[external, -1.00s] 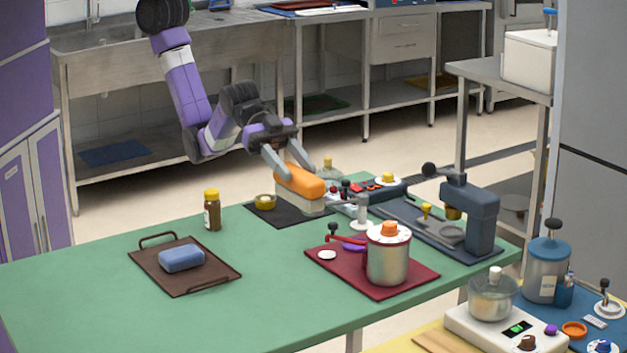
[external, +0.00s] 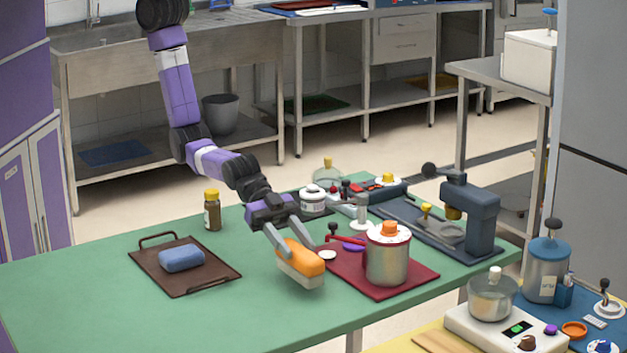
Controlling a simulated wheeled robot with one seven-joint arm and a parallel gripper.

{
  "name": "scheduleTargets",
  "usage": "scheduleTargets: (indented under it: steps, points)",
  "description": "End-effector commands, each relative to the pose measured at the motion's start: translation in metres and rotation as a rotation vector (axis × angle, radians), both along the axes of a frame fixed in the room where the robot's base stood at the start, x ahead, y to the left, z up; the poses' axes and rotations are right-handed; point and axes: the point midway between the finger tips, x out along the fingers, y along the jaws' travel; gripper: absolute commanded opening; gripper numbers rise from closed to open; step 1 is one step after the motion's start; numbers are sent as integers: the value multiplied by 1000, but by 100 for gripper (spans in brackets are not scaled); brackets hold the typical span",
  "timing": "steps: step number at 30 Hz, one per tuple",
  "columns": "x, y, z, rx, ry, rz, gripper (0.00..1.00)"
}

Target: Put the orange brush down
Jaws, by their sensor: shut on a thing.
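The orange brush (external: 301,262) has an orange back and a pale bristle side facing down. My gripper (external: 292,246) is shut on it, with the grey fingers on either side of the orange back. The brush is over the green table (external: 225,315), between the brown tray and the red mat, close to the red mat's left edge. I cannot tell whether the bristles touch the table.
A brown tray (external: 150,259) with a blue sponge (external: 181,257) lies left. A red mat (external: 405,283) with a metal canister (external: 387,262) is right. A yellow-capped bottle (external: 212,212) stands behind. The table's front left is clear.

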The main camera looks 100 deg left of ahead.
Motion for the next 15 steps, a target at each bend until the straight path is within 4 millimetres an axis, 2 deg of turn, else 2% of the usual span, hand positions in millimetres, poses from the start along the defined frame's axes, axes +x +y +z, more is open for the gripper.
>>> scheduleTargets:
  steps: [5, 15]
  points:
    - [0, 0, -20, 1, -1, 0, 0]
    - [0, 0, -23, 0, -1, 0, 0]
